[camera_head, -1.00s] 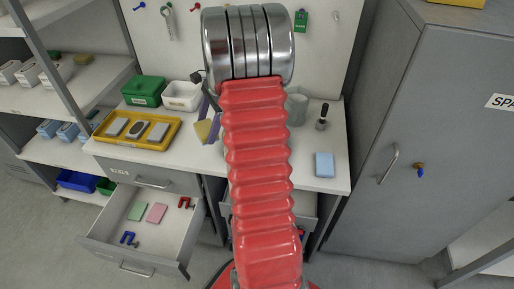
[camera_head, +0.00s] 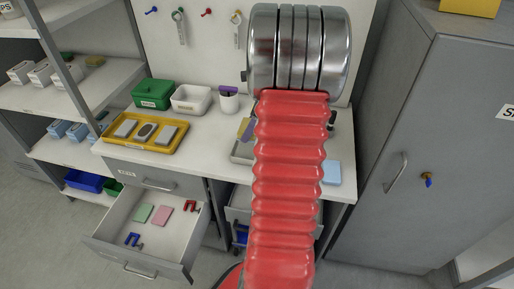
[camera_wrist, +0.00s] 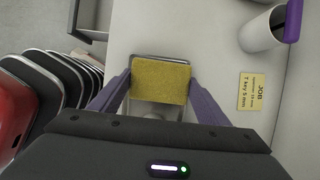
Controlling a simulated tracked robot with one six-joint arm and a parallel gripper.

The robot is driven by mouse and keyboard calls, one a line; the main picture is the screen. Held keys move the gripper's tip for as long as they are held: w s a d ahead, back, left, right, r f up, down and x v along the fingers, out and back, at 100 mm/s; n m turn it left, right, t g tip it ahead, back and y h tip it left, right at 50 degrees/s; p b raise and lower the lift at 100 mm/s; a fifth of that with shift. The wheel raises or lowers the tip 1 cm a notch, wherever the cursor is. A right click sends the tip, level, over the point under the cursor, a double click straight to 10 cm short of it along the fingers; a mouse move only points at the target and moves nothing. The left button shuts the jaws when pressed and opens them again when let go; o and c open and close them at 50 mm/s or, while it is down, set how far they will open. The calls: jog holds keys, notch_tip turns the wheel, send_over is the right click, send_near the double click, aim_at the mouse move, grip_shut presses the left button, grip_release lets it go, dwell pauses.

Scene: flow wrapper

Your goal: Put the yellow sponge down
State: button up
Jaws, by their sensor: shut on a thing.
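The yellow sponge (camera_wrist: 160,80) is between the two purple fingers of my gripper (camera_wrist: 158,88) in the wrist view. My gripper is shut on it. Behind the sponge, a metal-rimmed tray (camera_wrist: 163,58) shows on the white bench, mostly covered by the sponge. In the head view my red arm hides most of the gripper; a bit of the sponge (camera_head: 244,127) shows at the arm's left edge, by the metal tray (camera_head: 239,152). I cannot tell the gap between sponge and tray.
A white cup (camera_head: 229,103) with something purple stands behind. A yellow job card (camera_wrist: 252,92) lies to the right in the wrist view. The yellow tray (camera_head: 110,141), green box (camera_head: 153,93) and white bin (camera_head: 191,99) stand left. An open drawer (camera_head: 185,262) juts out below.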

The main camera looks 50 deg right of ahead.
jog(key=shift+f, duration=2.4)
jog(key=shift+f, duration=1.9)
jog(key=shift+f, duration=0.1)
jog(key=o, duration=0.7)
jog(key=v, duration=1.2)
